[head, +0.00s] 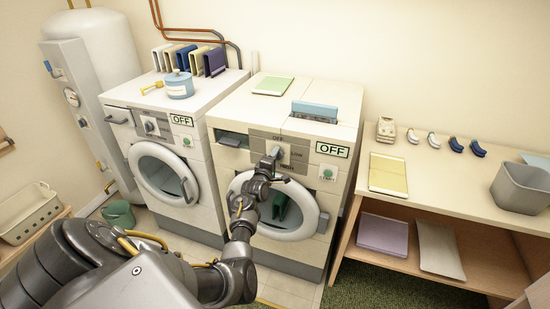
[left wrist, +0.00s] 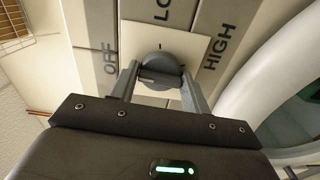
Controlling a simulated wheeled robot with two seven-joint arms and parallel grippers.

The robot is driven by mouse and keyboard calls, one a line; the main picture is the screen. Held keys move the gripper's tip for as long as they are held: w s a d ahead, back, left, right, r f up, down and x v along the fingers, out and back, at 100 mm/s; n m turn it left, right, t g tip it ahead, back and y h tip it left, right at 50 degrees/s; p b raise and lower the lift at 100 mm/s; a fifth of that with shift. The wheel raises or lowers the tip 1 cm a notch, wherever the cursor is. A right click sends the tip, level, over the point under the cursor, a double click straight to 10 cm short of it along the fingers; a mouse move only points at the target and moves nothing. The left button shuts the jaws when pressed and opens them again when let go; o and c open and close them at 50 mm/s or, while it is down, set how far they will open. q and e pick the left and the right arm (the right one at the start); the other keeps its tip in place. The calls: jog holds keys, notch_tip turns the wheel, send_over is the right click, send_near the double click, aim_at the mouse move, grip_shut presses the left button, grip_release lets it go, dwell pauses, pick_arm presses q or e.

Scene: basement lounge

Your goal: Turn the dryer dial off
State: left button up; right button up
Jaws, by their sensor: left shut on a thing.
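The dryer (head: 285,155) is the right one of two white front-loading machines in the head view. Its round grey dial (left wrist: 162,70) sits on a pale square plate among labels OFF, LOW (partly cut off) and HIGH. In the head view the dial is mostly hidden by my left gripper (head: 272,158), which reaches the control panel (head: 256,143). In the left wrist view my left gripper (left wrist: 158,85) has its two fingers on either side of the dial, shut on it. I cannot tell surely which label the dial points to. My right gripper is not in view.
The dryer's round door (head: 312,215) lies below the panel. A shelf table (head: 440,180) with a grey bin (head: 520,188) stands right. A green basket (head: 118,214) is on the floor.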

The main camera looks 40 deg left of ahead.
pick_arm(q)
jog(key=shift+n, duration=0.4)
jog(key=o, duration=1)
jog(key=b+v, duration=0.1)
jog(key=v, duration=0.9)
jog(key=shift+s+d+b, duration=0.2)
jog(key=shift+s+b, duration=0.15)
